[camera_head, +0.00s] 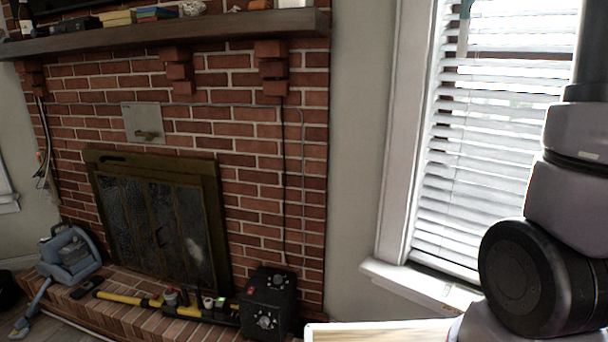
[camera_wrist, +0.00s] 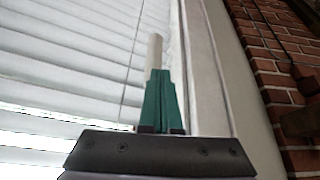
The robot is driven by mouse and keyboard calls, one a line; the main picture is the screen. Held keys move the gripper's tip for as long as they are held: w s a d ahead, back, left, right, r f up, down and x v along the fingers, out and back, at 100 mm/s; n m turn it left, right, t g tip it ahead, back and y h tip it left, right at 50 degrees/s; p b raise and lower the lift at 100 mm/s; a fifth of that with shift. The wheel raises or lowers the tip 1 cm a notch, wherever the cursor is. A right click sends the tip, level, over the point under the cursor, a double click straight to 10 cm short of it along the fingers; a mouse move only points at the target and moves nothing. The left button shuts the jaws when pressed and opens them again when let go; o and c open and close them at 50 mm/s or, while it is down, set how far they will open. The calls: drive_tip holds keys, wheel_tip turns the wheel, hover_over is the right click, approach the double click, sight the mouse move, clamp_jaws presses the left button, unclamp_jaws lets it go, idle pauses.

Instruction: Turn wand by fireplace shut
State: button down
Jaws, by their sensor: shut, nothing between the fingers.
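The wand is a pale rod hanging at the left side of the window blind in the camera_head view (camera_head: 462,36). In the wrist view, a pale rod that looks like the wand (camera_wrist: 154,52) shows just beyond the tips of my gripper (camera_wrist: 160,74). The green fingers are shut together with nothing between them. Whether they touch the wand I cannot tell. A teal piece of my gripper (camera_head: 466,9) shows at the top edge of the camera_head view, by the wand.
The white slatted blind (camera_head: 478,150) fills the window, with a white frame (camera_head: 405,130) and sill (camera_head: 415,284) around it. The brick fireplace (camera_head: 260,200) with a wooden mantel (camera_head: 190,30) stands left. A black box (camera_head: 268,300) sits on the hearth. A thin cord (camera_wrist: 135,50) crosses the blind.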

drive_tip(key=shift+s+d, duration=0.1)
drive_tip(key=shift+d, duration=0.1)
drive_tip(key=shift+s+d, duration=0.15)
drive_tip(key=shift+d, duration=0.35)
drive_tip(key=shift+d, duration=0.25)
idle(0.4)
drive_tip(key=shift+s, duration=0.1)
wheel_tip(320, 180, up, 6)
drive_tip(key=shift+s, duration=0.3)
idle(0.5)
